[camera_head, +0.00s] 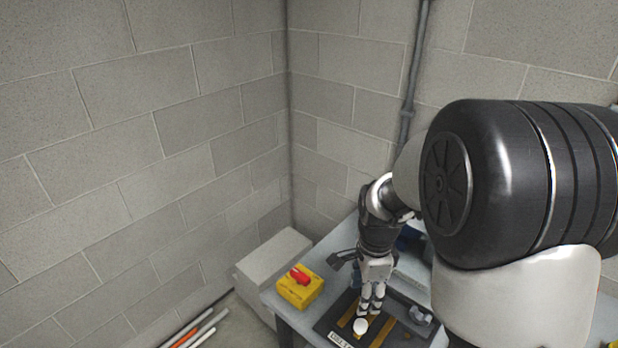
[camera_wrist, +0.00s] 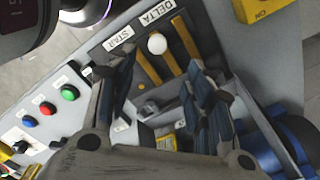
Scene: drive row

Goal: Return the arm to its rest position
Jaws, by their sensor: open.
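My gripper (camera_head: 370,305) points down over the workbench, with its fingers just above a round white knob (camera_head: 360,326) in the head view. In the wrist view my gripper (camera_wrist: 152,75) is open, its dark fingers spread apart with nothing held between them. The white knob (camera_wrist: 157,43) shows beyond the fingertips, beside yellow bars on a dark plate (camera_wrist: 135,58). The plate carries the labels STAR (camera_wrist: 118,39) and DELTA (camera_wrist: 156,12). My arm hides part of the bench in the head view.
Blue (camera_wrist: 29,121), red (camera_wrist: 50,108) and green (camera_wrist: 70,93) buttons sit on a grey panel. A block wall with a vertical pipe (camera_head: 407,115) stands behind.

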